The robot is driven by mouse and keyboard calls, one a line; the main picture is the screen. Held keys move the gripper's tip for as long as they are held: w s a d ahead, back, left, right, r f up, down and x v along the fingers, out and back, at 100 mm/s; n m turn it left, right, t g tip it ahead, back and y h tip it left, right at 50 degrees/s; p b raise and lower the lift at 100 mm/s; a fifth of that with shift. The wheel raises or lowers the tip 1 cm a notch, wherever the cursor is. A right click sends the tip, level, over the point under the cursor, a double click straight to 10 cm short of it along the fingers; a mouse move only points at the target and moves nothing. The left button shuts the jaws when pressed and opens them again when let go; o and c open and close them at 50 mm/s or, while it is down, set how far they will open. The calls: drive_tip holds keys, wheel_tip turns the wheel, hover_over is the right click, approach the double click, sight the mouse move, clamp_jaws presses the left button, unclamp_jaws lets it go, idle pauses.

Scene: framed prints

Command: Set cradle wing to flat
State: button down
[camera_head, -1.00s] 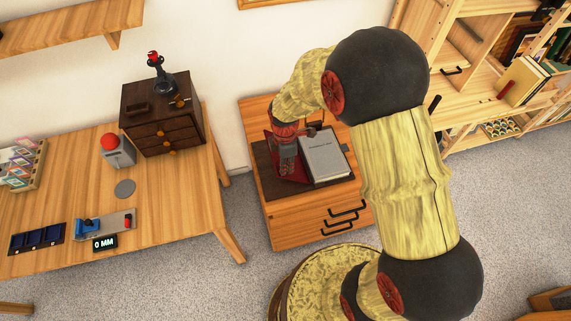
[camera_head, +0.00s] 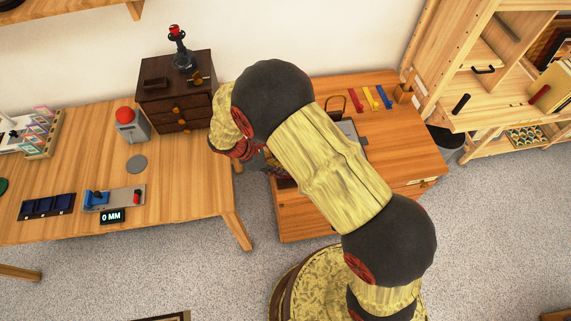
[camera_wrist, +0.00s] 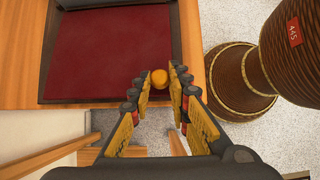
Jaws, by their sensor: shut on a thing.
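The cradle lies on the wooden cabinet; in the wrist view its dark red panel (camera_wrist: 112,50) looks flat inside a dark frame. My gripper (camera_wrist: 160,82) is just beyond the panel's near edge, its fingers closed around a small round orange knob (camera_wrist: 159,78). How the knob joins the panel is hidden. In the head view my arm hides the gripper and most of the cradle. Part of a grey book (camera_head: 349,131) shows behind my arm.
The wooden cabinet (camera_head: 400,150) bears red, yellow and blue pieces near the back. A wooden table (camera_head: 185,185) on the left holds a dark drawer chest (camera_head: 172,98) and a red-topped grey box (camera_head: 134,128). Carpet shows between table and cabinet.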

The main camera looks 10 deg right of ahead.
drive_tip(key=shift+a+f+h, duration=0.3)
drive_tip(key=shift+f, duration=0.3)
drive_tip(key=shift+a+f+b, duration=0.25)
drive_tip(key=shift+f+b, duration=0.05)
drive_tip(key=shift+f, duration=0.75)
drive_tip(key=c, duration=1.9)
unclamp_jaws()
drive_tip(key=shift+a, duration=0.15)
drive_tip(key=shift+o, duration=1.2)
drive_tip(key=v, duration=1.2)
